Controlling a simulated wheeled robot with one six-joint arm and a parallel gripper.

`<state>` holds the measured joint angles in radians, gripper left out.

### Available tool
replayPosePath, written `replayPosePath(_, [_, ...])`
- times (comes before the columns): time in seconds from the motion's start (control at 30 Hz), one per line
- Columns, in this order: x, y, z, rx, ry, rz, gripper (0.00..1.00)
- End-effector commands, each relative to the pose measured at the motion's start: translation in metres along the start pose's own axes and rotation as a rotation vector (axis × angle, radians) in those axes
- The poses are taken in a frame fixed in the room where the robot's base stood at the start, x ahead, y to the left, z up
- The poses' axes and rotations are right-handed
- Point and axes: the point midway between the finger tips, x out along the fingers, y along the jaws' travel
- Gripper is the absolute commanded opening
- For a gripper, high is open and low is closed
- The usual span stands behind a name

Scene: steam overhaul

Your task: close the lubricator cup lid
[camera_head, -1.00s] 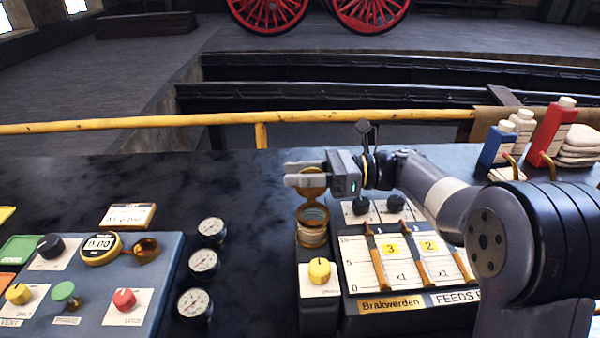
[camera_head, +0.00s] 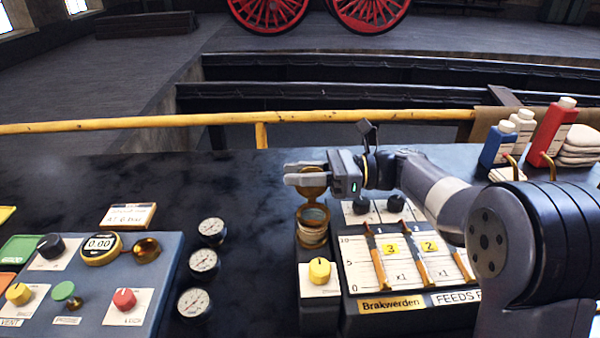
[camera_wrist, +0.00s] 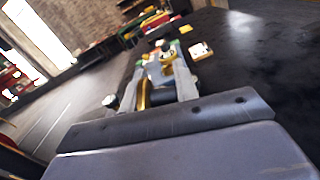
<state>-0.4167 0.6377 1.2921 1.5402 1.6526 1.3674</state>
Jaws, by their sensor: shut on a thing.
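The lubricator cup (camera_head: 312,228) is a brass and glass cup at the left end of the dark feeds panel, with its round mouth showing. Its brass lid (camera_head: 314,190) stands raised at the back of the cup, partly hidden by my gripper. My gripper (camera_head: 302,176) reaches in from the right and is shut on the lid. In the wrist view the jaws (camera_wrist: 155,78) have a brass edge (camera_wrist: 143,94) between them, most likely the lid.
A yellow knob (camera_head: 319,271) sits in front of the cup. Sliding levers (camera_head: 378,255) stand to its right. Gauges (camera_head: 203,260) lie to the left, with bare dark bench between. A yellow rail (camera_head: 262,117) runs behind. Bottles (camera_head: 498,142) stand at back right.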

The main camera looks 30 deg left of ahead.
Motion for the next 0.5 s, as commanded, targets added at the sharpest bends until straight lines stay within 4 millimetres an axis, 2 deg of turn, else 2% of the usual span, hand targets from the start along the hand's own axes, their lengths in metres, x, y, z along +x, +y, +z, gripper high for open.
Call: replayPosePath(0.5, [-0.0004,0.0053,0.0012,-0.11,0.0,-0.001,0.06])
